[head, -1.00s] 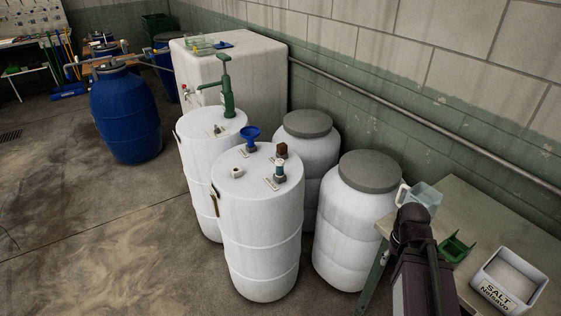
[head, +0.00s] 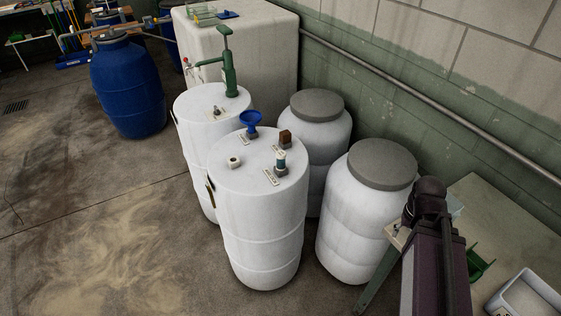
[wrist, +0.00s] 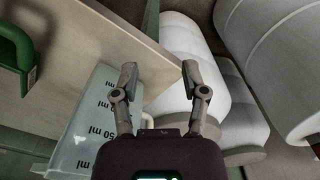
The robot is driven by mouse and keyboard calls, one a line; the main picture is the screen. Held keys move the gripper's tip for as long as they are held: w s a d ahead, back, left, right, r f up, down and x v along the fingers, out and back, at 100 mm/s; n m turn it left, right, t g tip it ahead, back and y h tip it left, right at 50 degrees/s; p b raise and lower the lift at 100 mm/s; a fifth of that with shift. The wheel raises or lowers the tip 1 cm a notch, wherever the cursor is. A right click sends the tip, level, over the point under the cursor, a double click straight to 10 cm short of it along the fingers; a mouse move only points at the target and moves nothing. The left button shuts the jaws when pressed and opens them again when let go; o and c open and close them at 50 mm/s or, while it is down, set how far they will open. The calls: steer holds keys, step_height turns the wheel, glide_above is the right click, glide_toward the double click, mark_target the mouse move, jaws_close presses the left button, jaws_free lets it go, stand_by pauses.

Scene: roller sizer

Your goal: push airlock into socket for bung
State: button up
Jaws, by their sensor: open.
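On the front white drum's lid (head: 253,185) stands a small dark blue cylinder with a pale top (head: 281,160), which looks like the airlock. It is upright in or on a grey fitting beside a label (head: 270,177); how deep it sits cannot be told. A white ring with a dark hole (head: 234,162) is on the lid's left side; I cannot tell whether this is the bung socket. My gripper (wrist: 159,72) is open and empty in the wrist view, above the table edge and measuring jug, away from the lid. Its fingers are hidden in the head view.
A blue funnel (head: 250,119) and brown block (head: 285,138) stand on the same lid. A drum with a green pump (head: 229,72) is behind; grey-lidded drums (head: 381,165) are right. The table (head: 510,215) holds a salt tub (head: 528,296); the jug (wrist: 93,120) is below my gripper.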

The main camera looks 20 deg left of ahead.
steer(key=shift+o, duration=0.2)
steer(key=shift+d, duration=0.3)
steer(key=o, duration=0.5)
steer(key=shift+c, duration=0.2)
steer(key=w+a+r+m+t+h+b, duration=0.1)
steer(key=w+a+m+t+h, duration=0.3)
steer(key=a, duration=0.7)
steer(key=w+a+n+h+b, duration=0.1)
steer(key=w+a+h+b, duration=0.1)
steer(key=w+a, duration=0.65)
steer(key=s+a+r+t, duration=0.2)
steer(key=a, duration=0.8)
steer(key=s+a+r+m+t+b, duration=0.1)
steer(key=s+a+r+t, duration=0.1)
steer(key=a, duration=0.8)
steer(key=s+a+r+m+t, duration=0.1)
steer(key=a+t, duration=0.3)
steer(key=a, duration=0.6)
steer(key=shift+s+r+b, duration=0.35)
steer(key=shift+s+r, duration=0.05)
steer(key=shift+s, duration=0.3)
